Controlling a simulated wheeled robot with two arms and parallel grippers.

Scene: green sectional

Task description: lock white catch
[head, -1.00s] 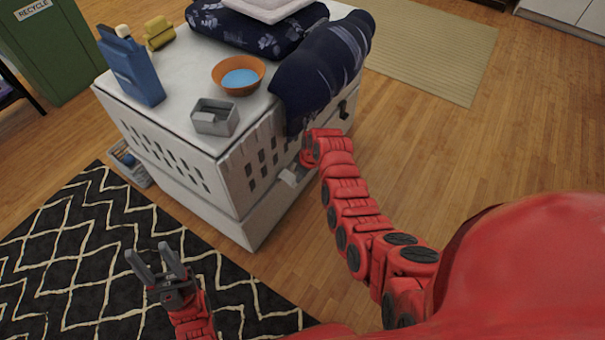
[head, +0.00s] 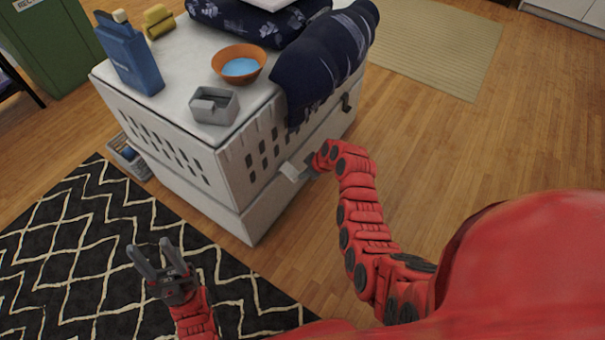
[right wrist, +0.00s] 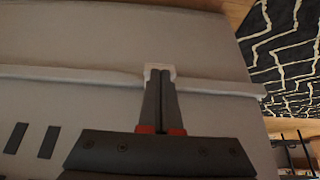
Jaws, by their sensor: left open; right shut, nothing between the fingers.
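The white catch (head: 293,171) sits on the seam of the pale pet crate (head: 228,180), on its right-hand side. In the right wrist view the catch (right wrist: 159,68) shows as a small white piece at the fingertips, partly hidden behind them. My right gripper (head: 312,164) is shut with nothing between its fingers. Its tips (right wrist: 160,80) are at the catch, touching or very close; I cannot tell which. My left gripper (head: 153,258) is open and empty above the patterned rug, away from the crate.
On the crate top stand a blue carton (head: 130,55), an orange bowl (head: 256,58), a grey metal tin (head: 214,106) and a yellow item (head: 158,21). A dark blue cloth (head: 318,62) drapes over the side. A dark catch (head: 346,102) is farther along. Wood floor at right is clear.

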